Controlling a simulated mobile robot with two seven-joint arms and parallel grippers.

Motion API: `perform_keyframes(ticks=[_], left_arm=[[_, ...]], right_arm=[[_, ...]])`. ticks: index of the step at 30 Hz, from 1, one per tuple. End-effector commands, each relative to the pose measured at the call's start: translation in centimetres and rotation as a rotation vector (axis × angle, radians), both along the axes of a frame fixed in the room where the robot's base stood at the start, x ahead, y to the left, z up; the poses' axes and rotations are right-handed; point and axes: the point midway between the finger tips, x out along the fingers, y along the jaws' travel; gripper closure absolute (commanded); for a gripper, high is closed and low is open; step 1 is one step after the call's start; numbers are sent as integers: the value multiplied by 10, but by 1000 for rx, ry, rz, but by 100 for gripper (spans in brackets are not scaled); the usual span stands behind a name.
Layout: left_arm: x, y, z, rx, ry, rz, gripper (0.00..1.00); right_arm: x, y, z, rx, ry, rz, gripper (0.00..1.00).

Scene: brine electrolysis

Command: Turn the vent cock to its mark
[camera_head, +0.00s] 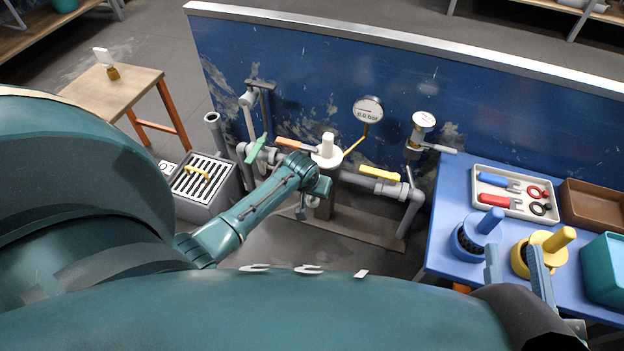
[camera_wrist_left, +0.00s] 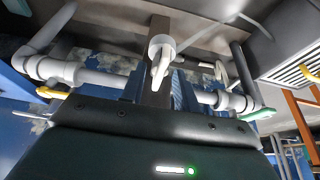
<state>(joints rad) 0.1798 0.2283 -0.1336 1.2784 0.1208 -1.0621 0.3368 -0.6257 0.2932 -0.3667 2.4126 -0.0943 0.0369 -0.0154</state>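The frames do not label the vent cock. In the left wrist view a small pale cock with a pointed lever (camera_wrist_left: 160,62) sits on a post in the middle, just beyond my left gripper (camera_wrist_left: 160,96); blue-grey finger parts show near it, and contact is unclear. In the head view my left arm reaches to the pipework and hides its fingertips. A white capped fitting (camera_head: 327,152) and an orange-handled valve (camera_head: 295,145) are just beyond that hand. My right gripper (camera_head: 516,268) is open and empty over the blue table, its fingers apart.
Green (camera_head: 256,150) and yellow (camera_head: 380,173) handles sit on the grey pipe. The blue table (camera_head: 452,200) holds a tool tray (camera_head: 512,211), cups and bins. A grated box (camera_head: 205,190) is left.

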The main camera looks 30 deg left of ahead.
Motion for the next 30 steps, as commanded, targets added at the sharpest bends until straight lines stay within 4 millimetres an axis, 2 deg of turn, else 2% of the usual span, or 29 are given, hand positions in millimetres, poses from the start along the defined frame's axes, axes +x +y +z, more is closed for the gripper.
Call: perform_keyframes(ticks=[10,21,30], left_arm=[[2,0,-3,-1,-1,0,69],[1,0,-3,-1,0,0,99],[1,0,-3,0,0,-3,100]], right_arm=[[0,1,0,9,4,4,64],[0,1,0,8,2,4,64],[0,1,1,7,2,4,64]])
